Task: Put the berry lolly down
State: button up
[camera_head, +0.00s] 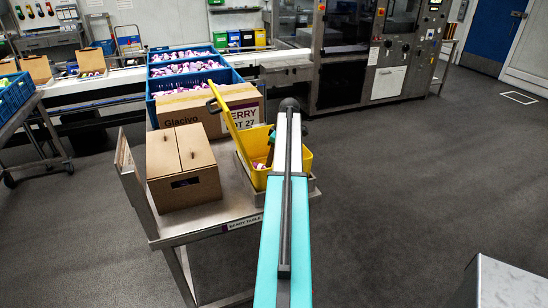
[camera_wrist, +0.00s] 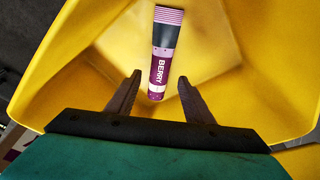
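The berry lolly (camera_wrist: 163,55), a purple tube with white "BERRY" lettering and a dark band, shows inside a yellow tub (camera_wrist: 85,60) in the wrist view. My gripper (camera_wrist: 160,77) is open, with its fingers apart on either side of the lolly's near end. Gaps show between the lolly and both fingers. Whether the lolly rests on the tub's floor is hard to tell. In the head view my arm reaches over the yellow tub (camera_head: 303,165) and hides part of it. A small pinkish patch (camera_head: 259,166) shows inside, too small to identify.
The tub stands on a steel table (camera_head: 232,212) labelled for berry, beside a closed cardboard box (camera_head: 182,168). A larger "BERRY" carton (camera_head: 185,107) stands behind. Blue crates (camera_head: 165,85) of lollies are farther back.

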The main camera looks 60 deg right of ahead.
jog(key=shift+r, duration=0.2)
jog(key=shift+r+p, duration=0.45)
jog(key=shift+r, duration=0.1)
jog(key=b+v, duration=0.3)
jog(key=v, duration=0.8)
jog(key=shift+r, duration=0.35)
dwell(0.6)
jog(key=shift+s, duration=0.1)
